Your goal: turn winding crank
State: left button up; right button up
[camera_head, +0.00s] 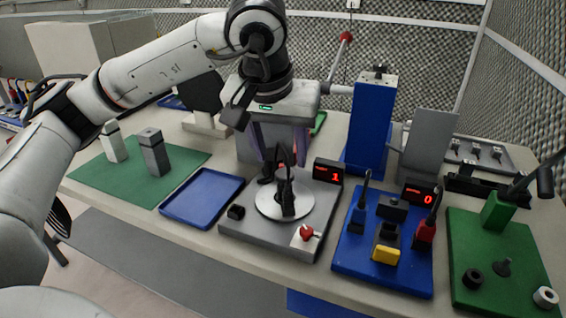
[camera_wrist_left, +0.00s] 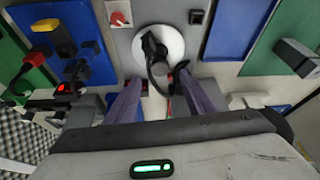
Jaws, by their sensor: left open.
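A crank with a red knob (camera_head: 345,38) stands at the back. Its thin arm runs down to a horizontal shaft at a tall blue post (camera_head: 371,125); I cannot tell whether this is the winding crank. My left gripper (camera_head: 283,160) points down, its purple fingers apart, left of the post and away from the red knob. It hangs over the back of a grey base with a white disc (camera_head: 308,214) and a black upright fixture on it. In the left wrist view the open fingers (camera_wrist_left: 160,88) flank a black cable near the white disc (camera_wrist_left: 172,45). No right gripper shows.
A blue board (camera_head: 352,258) with plugs and a green board (camera_head: 520,262) with a black-handled lever lie to the right. A grey panel (camera_head: 428,140) stands beside the post.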

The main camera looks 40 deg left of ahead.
pick_arm(q)
jog(key=shift+v, duration=2.35)
